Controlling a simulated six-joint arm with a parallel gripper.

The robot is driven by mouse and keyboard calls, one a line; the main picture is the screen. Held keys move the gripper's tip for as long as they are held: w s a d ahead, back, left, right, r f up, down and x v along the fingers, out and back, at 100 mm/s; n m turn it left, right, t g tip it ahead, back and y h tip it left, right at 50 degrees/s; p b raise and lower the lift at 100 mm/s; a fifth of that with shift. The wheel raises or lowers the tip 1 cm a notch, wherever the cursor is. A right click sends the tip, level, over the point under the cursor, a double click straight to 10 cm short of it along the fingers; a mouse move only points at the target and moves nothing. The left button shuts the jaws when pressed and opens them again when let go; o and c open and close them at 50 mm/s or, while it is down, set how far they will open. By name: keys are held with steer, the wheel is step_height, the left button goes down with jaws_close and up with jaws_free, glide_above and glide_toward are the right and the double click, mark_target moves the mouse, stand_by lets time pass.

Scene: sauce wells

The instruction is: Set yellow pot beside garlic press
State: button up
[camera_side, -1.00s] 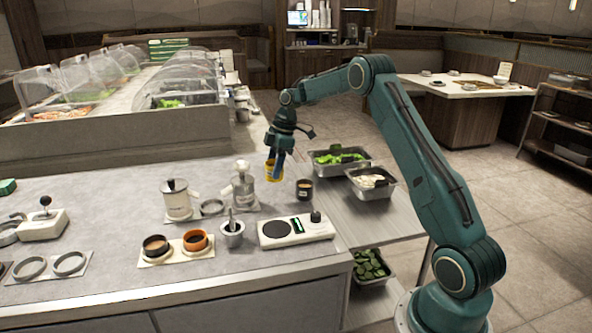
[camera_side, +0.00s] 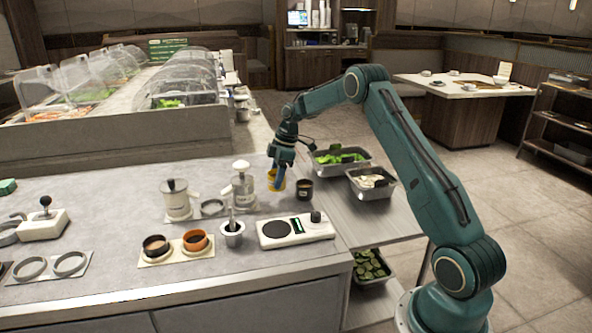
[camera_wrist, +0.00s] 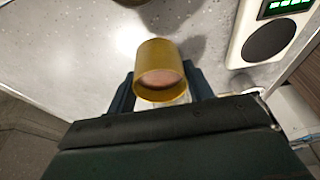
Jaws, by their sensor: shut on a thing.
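The yellow pot (camera_side: 272,186) is between the fingers of my gripper (camera_side: 278,178), near the counter's far right part. The wrist view shows the pot (camera_wrist: 158,57) as a yellow cylinder with a pinkish-brown inside, gripped between dark fingers (camera_wrist: 160,92). Its shadow falls on the counter beside it; I cannot tell if its base touches the counter. I cannot identify a garlic press for certain. A white device with a black-knobbed lever (camera_side: 43,226) stands at the far left of the counter.
A dark pot (camera_side: 305,189) stands just right of the yellow pot. White dispensers (camera_side: 177,201) (camera_side: 243,187), a mortar with pestle (camera_side: 232,236) and a scale (camera_side: 297,229) are nearby. Orange (camera_side: 196,241) and dark (camera_side: 156,246) pots sit in a holder. Open counter lies behind the dispensers.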

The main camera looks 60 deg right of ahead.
steer(key=shift+f, duration=1.95)
steer(key=shift+f, duration=0.5)
steer(key=o, duration=1.1)
steer(key=shift+r, duration=4)
